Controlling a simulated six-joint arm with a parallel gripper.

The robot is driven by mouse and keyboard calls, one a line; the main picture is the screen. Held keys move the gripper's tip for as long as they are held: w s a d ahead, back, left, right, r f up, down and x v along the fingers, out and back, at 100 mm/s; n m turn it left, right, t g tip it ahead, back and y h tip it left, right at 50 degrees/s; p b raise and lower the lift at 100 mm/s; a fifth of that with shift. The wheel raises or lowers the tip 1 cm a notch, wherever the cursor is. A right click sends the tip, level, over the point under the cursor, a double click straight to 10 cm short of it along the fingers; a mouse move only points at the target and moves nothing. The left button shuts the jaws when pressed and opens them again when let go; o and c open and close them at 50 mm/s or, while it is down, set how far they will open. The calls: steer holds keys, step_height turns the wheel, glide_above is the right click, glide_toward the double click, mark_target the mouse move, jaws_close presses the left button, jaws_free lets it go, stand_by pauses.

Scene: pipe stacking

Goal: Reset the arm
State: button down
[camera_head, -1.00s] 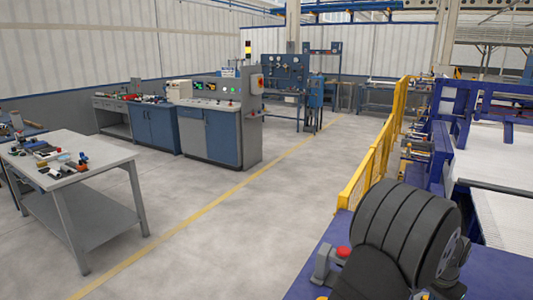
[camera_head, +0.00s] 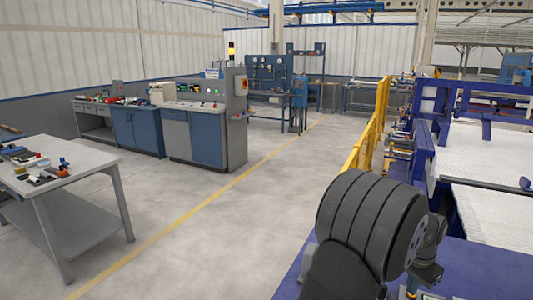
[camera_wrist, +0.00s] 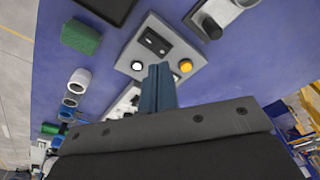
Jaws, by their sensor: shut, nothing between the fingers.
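My gripper (camera_wrist: 158,88) shows in the wrist view as two narrow blue-grey fingers pressed together, shut and empty. It hangs in front of a grey control plate (camera_wrist: 178,45) with a white button (camera_wrist: 137,66) and an orange-yellow button (camera_wrist: 186,66). I cannot tell how far the fingertips are from the plate. Several short ring-like pipe pieces (camera_wrist: 79,78) stand in a row to the left on the blue surface (camera_wrist: 62,62). In the head view, my dark arm fills the lower right, and my gripper cannot be made out.
A green block (camera_wrist: 82,37) lies on the blue surface in the wrist view. In the head view, a yellow railing (camera_head: 368,140) runs beside the blue machine (camera_head: 421,155). A grey workbench (camera_head: 95,158) with small parts stands at left. The floor between is clear.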

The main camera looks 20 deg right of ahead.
steer(key=w+a+r+m, duration=0.5)
steer(key=a+r, duration=0.2)
steer(key=a, duration=0.3)
steer(key=shift+w+m+y, duration=0.25)
steer(key=shift+m+y, duration=0.15)
